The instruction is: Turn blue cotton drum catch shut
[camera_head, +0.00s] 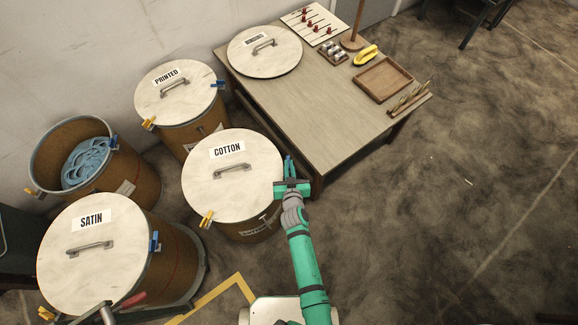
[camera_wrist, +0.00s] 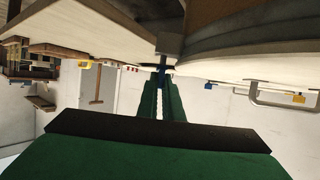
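The cotton drum (camera_head: 222,185) is a brown drum with a pale round lid labelled COTTON and a grey handle. Its lid lies on top. Its blue catch (camera_head: 288,163) is on the right side of the rim, partly hidden by my gripper (camera_head: 290,178). In the wrist view, the blue catch (camera_wrist: 163,73) shows at the tips of my gripper's green fingers (camera_wrist: 160,95), with a narrow gap between them. The fingers look closed on the catch. Whether the catch is latched cannot be told. The yellow catch (camera_head: 206,219) is on the drum's lower left rim.
The printed drum (camera_head: 176,92) and satin drum (camera_head: 90,245) stand lidded nearby. An open drum (camera_head: 130,188) holds blue rope (camera_head: 85,163). A wooden table (camera_head: 310,105) stands close behind the gripper, with a lid, tray and small tools on it. The floor at right is clear.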

